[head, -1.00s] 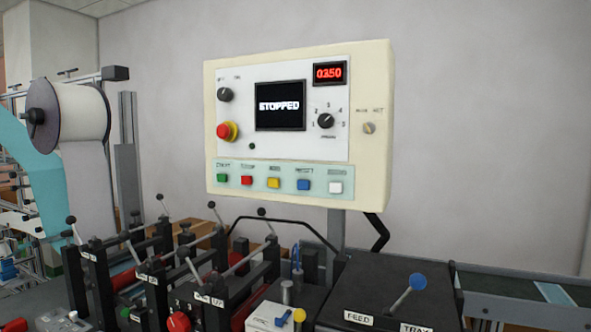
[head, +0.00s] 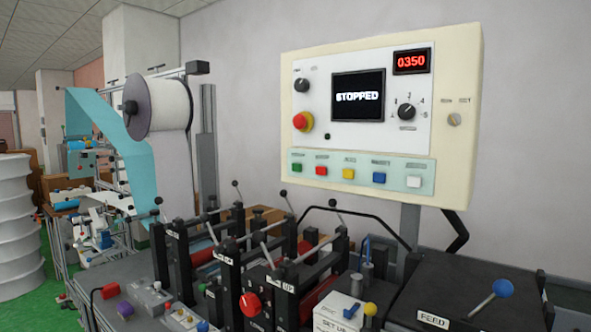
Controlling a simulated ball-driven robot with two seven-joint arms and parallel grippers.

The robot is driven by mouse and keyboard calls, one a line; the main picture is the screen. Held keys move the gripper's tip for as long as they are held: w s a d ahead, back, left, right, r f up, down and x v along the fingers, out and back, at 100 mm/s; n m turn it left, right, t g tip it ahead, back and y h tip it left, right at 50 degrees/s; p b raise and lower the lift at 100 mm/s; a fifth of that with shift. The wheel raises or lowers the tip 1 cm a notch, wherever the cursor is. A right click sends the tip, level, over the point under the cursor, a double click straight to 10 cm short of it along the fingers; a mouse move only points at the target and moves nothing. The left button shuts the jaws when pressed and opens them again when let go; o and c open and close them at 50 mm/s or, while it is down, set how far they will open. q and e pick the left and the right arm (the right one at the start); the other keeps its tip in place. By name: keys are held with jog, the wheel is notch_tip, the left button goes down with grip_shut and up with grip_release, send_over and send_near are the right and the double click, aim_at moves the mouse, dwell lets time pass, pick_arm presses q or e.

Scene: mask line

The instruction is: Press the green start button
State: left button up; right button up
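The green start button (head: 297,168) is the leftmost in a row of square buttons on a pale green strip of the cream control panel (head: 459,130). Red, yellow, blue and white buttons sit to its right. The panel screen (head: 358,96) reads "STOPPED" and a red counter (head: 411,62) reads 0350. A red emergency knob (head: 303,121) on a yellow collar sits above the green button. Neither of my grippers shows in the head view.
Below the panel stand black machine frames with levers (head: 262,272) and a black box labelled FEED (head: 450,285) with a blue-knobbed lever. A white roll (head: 157,102) with a light blue sheet is at left. White stacked rolls (head: 17,225) stand on green floor at far left.

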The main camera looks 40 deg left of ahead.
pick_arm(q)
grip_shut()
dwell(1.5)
